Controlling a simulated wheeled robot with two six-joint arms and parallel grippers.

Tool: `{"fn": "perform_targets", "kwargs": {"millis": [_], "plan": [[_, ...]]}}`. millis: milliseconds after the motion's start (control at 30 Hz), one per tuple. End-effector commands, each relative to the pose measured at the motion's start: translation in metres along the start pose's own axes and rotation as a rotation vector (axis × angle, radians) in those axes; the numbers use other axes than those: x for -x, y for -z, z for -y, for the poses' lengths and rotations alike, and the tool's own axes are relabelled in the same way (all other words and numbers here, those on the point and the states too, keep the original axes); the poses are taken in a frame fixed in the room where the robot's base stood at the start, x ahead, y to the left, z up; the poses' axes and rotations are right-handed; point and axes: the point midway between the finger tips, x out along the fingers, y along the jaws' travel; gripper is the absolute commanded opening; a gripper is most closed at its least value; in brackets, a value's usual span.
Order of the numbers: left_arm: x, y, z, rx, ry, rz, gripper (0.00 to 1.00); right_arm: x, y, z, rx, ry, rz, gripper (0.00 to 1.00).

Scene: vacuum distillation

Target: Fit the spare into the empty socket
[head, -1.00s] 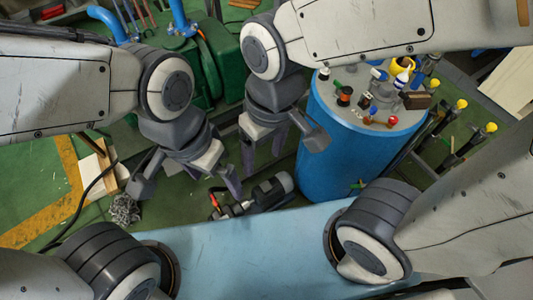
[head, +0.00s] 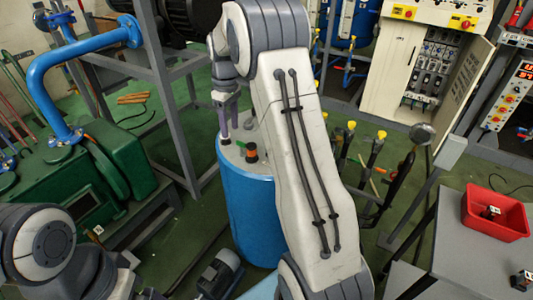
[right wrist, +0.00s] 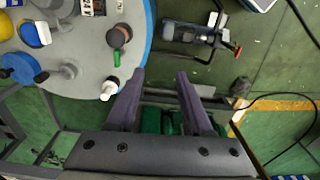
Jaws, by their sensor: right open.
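Row modules sit in the open grey cabinet (head: 425,68) at the top right; which socket is empty is too small to tell. Small black-and-orange parts that could be the spare lie in a red bin (head: 480,222) and at the right edge of the grey table (head: 522,281). Another dark part with orange (head: 251,153) stands on the blue drum; it also shows in the right wrist view (right wrist: 118,38). My right gripper (head: 229,138) is open and empty at the drum top's edge, fingers pointing down. Of my left arm, only the links and wrist show at bottom left.
The blue drum (head: 247,210) has a small white-capped bottle (right wrist: 110,88) near my right gripper's finger. A motor (head: 220,272) lies on the floor. Yellow-tipped rods (head: 375,150) stand right of the drum. A green machine (head: 85,180) and grey frame stand left.

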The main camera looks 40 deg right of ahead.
Motion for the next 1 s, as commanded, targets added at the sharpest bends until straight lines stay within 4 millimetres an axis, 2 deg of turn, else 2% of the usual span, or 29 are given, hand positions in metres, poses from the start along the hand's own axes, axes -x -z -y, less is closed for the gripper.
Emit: {"fn": "perform_targets", "kwargs": {"millis": [33,100,200,300,600,767,1000], "plan": [[-0.008,0.0,0.001,0.0,0.0,0.0,1.0,-0.02,-0.014,-0.042,-0.03,-0.001,0.006,0.5],[-0.012,-0.001,0.001,0.0,0.0,0.0,1.0,-0.034,-0.033,-0.084,-0.044,-0.003,0.012,0.5],[-0.015,-0.001,0.001,0.0,0.0,0.0,1.0,-0.048,-0.056,-0.123,-0.056,-0.005,0.018,0.5],[-0.015,-0.001,0.001,0.0,0.0,0.0,1.0,-0.056,-0.069,-0.141,-0.059,-0.007,0.02,0.5],[-0.011,-0.001,0.001,0.0,0.0,0.0,1.0,-0.097,-0.072,-0.145,-0.059,-0.006,0.022,0.5],[-0.01,-0.001,0.001,0.0,0.0,0.0,1.0,-0.109,-0.072,-0.145,-0.059,-0.007,0.021,0.5],[0.001,0.0,0.0,0.0,0.0,0.0,1.0,-0.14,-0.067,-0.142,-0.058,-0.004,0.023,0.5]]}}
